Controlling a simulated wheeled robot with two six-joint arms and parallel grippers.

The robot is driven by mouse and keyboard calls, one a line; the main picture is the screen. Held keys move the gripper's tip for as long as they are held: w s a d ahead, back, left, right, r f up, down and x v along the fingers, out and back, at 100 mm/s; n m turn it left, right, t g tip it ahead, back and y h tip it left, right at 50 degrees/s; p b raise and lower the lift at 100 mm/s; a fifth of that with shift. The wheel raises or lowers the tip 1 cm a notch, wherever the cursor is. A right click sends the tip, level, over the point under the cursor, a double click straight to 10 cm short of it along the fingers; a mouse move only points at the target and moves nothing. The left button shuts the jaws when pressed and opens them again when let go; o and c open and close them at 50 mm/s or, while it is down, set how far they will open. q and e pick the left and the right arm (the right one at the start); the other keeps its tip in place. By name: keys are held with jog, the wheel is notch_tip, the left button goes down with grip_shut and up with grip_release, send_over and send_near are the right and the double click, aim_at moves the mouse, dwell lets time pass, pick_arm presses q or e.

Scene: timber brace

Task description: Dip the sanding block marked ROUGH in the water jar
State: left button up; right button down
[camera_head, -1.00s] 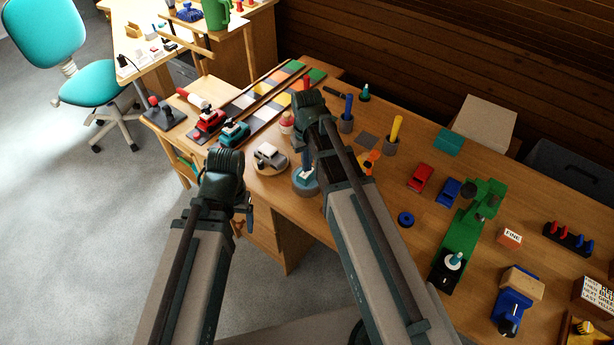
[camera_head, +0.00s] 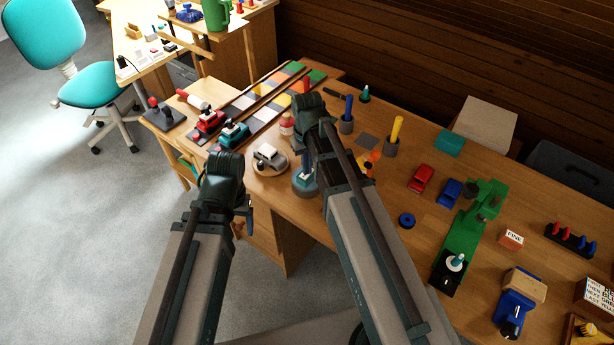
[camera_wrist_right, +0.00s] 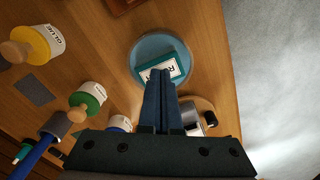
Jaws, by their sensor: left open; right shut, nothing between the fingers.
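A teal block (camera_wrist_right: 173,70) with a white label lies inside a round blue-grey container (camera_wrist_right: 143,47) in the right wrist view. Its label starts with R; the rest is hidden by my fingers. The container also shows in the head view (camera_head: 305,188), partly behind my right arm. My right gripper (camera_wrist_right: 163,76) is shut and empty, its fingertips over the block; I cannot tell whether they touch it. It points down in the head view (camera_head: 303,163). My left gripper (camera_head: 249,221) is open and empty, hanging off the table's front edge. A block marked FINE (camera_head: 512,239) lies at the right.
A round wooden stand with a grey-white object (camera_head: 269,158) is just left of the container. Cups with a blue (camera_head: 347,112) and a yellow stick (camera_head: 396,132) stand behind. A green tool (camera_head: 466,230) and red car (camera_head: 421,178) are to the right.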

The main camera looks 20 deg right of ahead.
pick_arm(q)
notch_tip(320, 180, up, 7)
jog(key=p, duration=0.7)
pick_arm(e)
notch_tip(320, 180, up, 7)
